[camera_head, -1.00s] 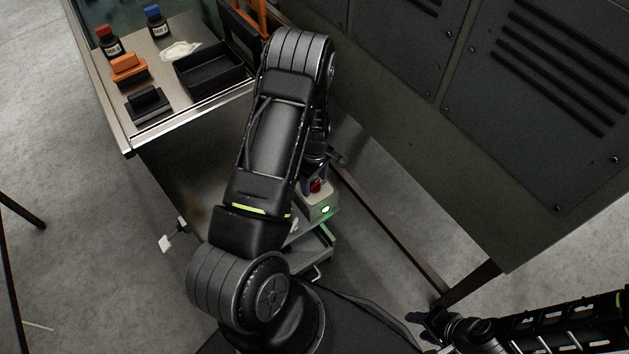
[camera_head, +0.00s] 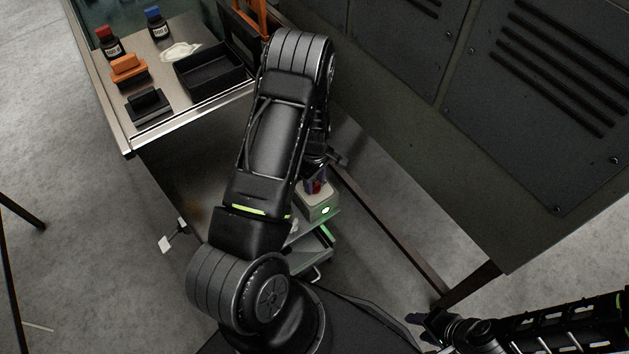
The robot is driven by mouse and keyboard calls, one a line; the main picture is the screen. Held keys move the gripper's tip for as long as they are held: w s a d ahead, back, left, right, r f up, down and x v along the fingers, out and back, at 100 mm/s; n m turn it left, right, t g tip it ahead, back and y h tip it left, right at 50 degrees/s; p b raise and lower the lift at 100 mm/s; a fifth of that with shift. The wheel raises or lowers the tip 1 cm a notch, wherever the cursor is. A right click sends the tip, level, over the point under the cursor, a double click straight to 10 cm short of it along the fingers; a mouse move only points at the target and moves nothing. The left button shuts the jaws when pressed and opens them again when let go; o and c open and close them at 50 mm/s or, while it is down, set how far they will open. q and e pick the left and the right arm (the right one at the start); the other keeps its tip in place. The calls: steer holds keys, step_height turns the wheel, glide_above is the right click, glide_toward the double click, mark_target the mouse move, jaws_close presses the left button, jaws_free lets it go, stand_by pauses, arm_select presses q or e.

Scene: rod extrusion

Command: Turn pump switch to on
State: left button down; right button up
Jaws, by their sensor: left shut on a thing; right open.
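The pump (camera_head: 318,206) is a pale box low under the bench, with a lit indicator (camera_head: 326,210) on its front and a green glow beside it. A red switch (camera_head: 314,188) is on its top. My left gripper (camera_head: 314,187) reaches down from above and is shut on the red switch; my arm hides part of the jaws and the pump's left side. The exact angle of the switch is hard to tell. My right gripper (camera_head: 416,327) is open and empty at the lower right, well apart from the pump.
A steel bench (camera_head: 122,138) at upper left holds bottles, an orange block, a black block and a black tray (camera_head: 212,84). A dark cabinet (camera_head: 520,130) fills the right.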

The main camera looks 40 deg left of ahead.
mark_target(315, 184)
arm_select(q)
steer(key=m, duration=0.2)
steer(key=shift+m, duration=0.4)
steer(key=c, duration=0.9)
jaws_free()
steer(key=shift+r, duration=0.1)
step_height(315, 184, up, 8)
steer(key=shift+f+p, duration=0.2)
steer(key=shift+p, duration=0.65)
steer(key=shift+d, duration=0.1)
